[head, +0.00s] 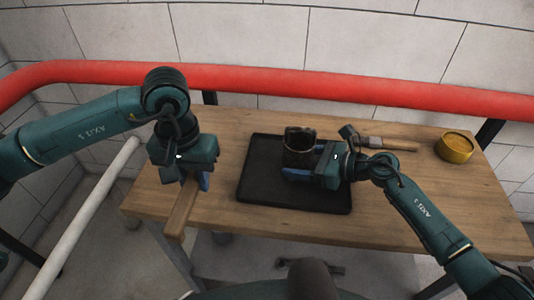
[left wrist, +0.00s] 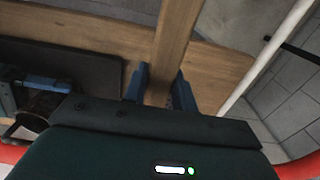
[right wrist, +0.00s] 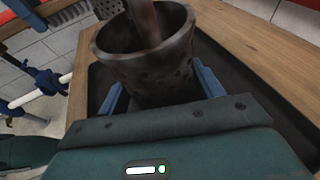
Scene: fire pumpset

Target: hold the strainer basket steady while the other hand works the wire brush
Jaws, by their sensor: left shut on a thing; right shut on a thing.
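The dark, rusty strainer basket (head: 299,150) stands upright on the black tray, mouth upward. My right gripper (head: 300,174) is shut on its near side low down; the basket (right wrist: 152,65) also fills the middle of the right wrist view between the blue fingers. A brown bar shows at its mouth there; I cannot tell what it is. My left gripper (head: 190,178) is shut on a long wooden piece, apparently the wire brush (head: 180,214), at the table's left end, apart from the basket. The wooden piece (left wrist: 174,40) runs out of the left wrist view; no bristles show.
The black tray (head: 258,185) lies mid-table. A wooden-handled brush with a metal ferrule (head: 390,145) lies behind my right arm. A brass-coloured round tin (head: 455,147) stands at the right. A red pipe (head: 250,82) runs behind the wooden table (head: 235,125).

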